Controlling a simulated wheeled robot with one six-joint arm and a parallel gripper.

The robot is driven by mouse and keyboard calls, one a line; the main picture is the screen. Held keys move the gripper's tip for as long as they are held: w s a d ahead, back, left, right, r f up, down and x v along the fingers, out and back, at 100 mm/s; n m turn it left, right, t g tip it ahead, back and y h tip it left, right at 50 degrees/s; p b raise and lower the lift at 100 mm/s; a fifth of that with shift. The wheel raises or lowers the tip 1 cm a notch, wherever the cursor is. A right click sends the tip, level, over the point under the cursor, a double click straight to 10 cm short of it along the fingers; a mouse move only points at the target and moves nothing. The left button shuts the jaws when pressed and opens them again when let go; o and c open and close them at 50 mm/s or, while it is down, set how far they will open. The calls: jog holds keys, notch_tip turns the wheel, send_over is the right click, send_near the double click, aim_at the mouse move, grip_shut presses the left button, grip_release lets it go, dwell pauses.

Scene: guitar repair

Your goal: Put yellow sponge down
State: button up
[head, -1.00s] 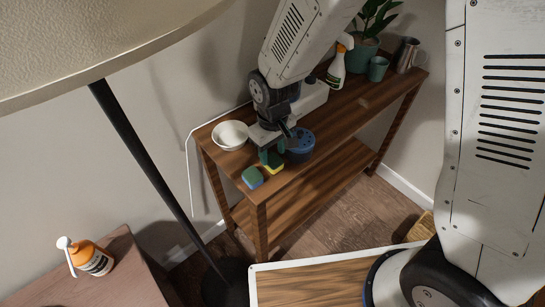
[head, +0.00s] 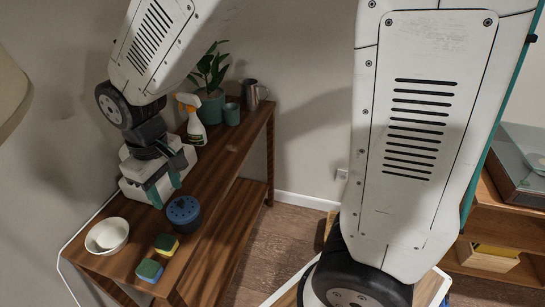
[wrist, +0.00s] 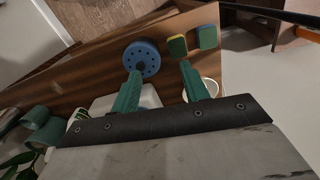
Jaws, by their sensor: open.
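The yellow sponge (head: 166,243), with a green top, lies on the wooden shelf unit's top, beside a blue sponge with a green top (head: 150,270). The wrist view also shows the yellow sponge (wrist: 177,46) beside the blue one (wrist: 208,37). My gripper (head: 165,188) is open and empty, apart from the yellow sponge and toward the back of the shelf. In the wrist view its teal fingers (wrist: 161,70) are spread, with nothing between them.
A blue round pot (head: 183,214) with a holed lid stands near the sponge. A white bowl (head: 107,236) is at the left. A white box-like item is partly behind my gripper. A spray bottle (head: 192,118), green cup (head: 232,114), plant (head: 211,75) and metal jug (head: 252,94) stand farther back.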

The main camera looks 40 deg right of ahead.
jog(key=s+d+r+m, duration=0.2)
jog(key=s+d+r, duration=0.3)
jog(key=s+d, duration=0.3)
jog(key=s+d+r+m+t, duration=0.1)
jog(key=s+d+r+m, duration=0.2)
jog(key=s+d+r, duration=0.3)
jog(key=s+d, duration=0.2)
jog(key=s, duration=0.2)
jog(key=shift+r+m, duration=0.2)
jog(key=shift+m, duration=0.1)
jog(key=shift+a, duration=0.1)
jog(key=shift+c, duration=0.2)
